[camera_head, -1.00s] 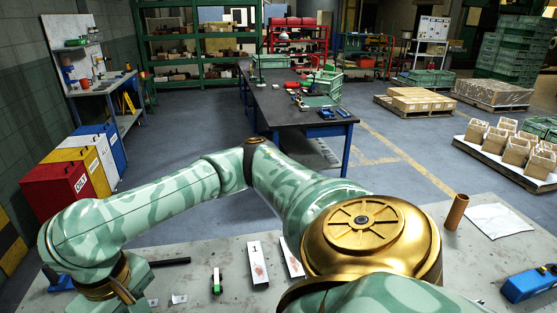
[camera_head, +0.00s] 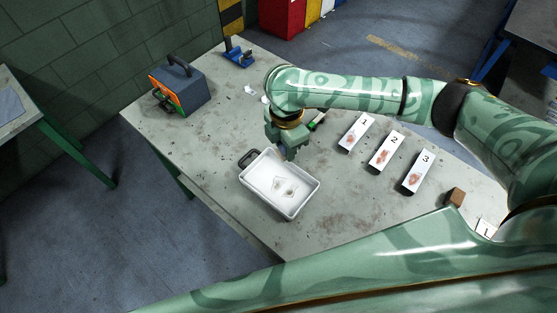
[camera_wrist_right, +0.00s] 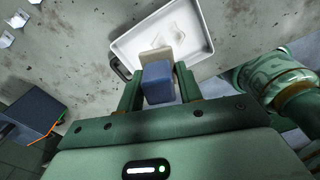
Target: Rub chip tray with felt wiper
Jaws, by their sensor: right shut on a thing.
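The chip tray (camera_head: 262,199) is a shallow white tray with a dark handle at its upper left, lying on the workbench. Its floor carries a few pale marks or flakes. It also shows in the right wrist view (camera_wrist_right: 137,42). My right gripper (camera_head: 290,152) points down at the tray's upper edge. In the right wrist view it is shut on the felt wiper (camera_wrist_right: 157,82), a blue block with a beige pad, which overlaps the tray's near side. Whether the pad touches the tray cannot be told. The wiper is hidden in the head view. My left gripper is out of view.
Plates numbered 1 (camera_head: 356,132), 2 (camera_head: 387,150) and 3 (camera_head: 419,172), with brown smudges, lie right of the tray. A toolbox (camera_head: 182,88) and a blue tool (camera_head: 238,54) stand at the back left. A small brown block (camera_head: 455,197) stands at the right. Bench around the tray is mostly clear.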

